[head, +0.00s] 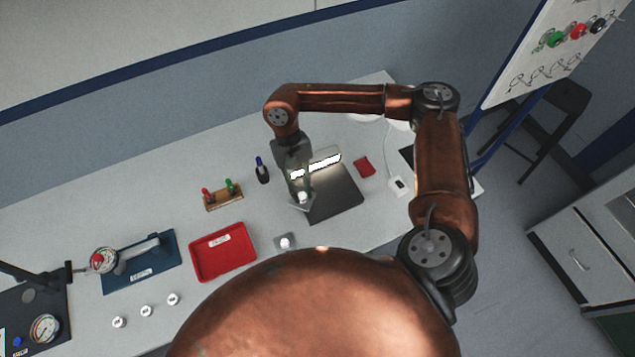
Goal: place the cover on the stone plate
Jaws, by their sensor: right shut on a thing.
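The stone plate (345,200) is a dark grey square slab on the white table, with a bright glare along its far edge. My right gripper (301,191) reaches down over the plate's left side, shut on a small light grey piece, which looks like the cover (303,205). The cover is at the plate's left edge. Whether it touches the plate or hangs just above it, I cannot tell. The gripper hides part of the cover and of the plate. My left gripper is not in view.
A small grey part with a pale knob (285,242) lies near the plate's front left. A red tray (223,251), a wooden rack (223,197), a dark blue bottle (262,170) and a red block (364,167) stand around. Several pale round pieces (146,310) lie at front left.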

